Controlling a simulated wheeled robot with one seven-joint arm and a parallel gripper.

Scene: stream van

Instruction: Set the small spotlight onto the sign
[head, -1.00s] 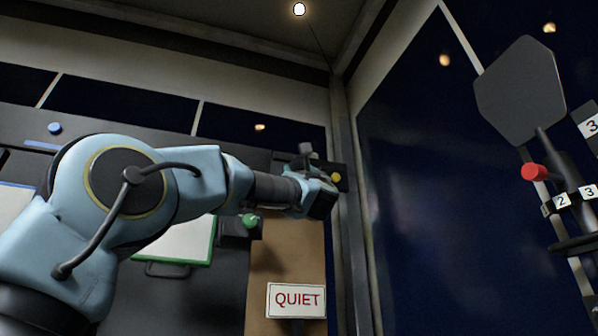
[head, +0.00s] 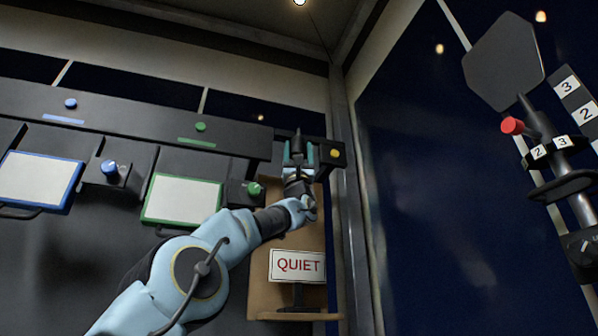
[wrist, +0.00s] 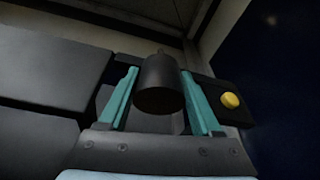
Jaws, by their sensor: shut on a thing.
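The sign (head: 297,266) is a white board reading "QUIET" in red, standing upright on a dark post at the lower middle of the head view. My gripper (head: 299,150) is raised above the sign, near the dark rail on the back wall. Its teal fingers are shut on a small dark cylinder, which I take as the small spotlight (wrist: 161,85). In the wrist view the cylinder sits between the fingers of my gripper (wrist: 163,100). In the head view it is small and partly hidden by the fingers. The sign is not in the wrist view.
A dark box with a yellow knob (head: 334,153) is close to the right of my gripper. A green knob (head: 254,188) and a green-framed panel (head: 150,219) are to the left. A brown board (head: 262,285) stands behind the sign. A dark blue wall is on the right.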

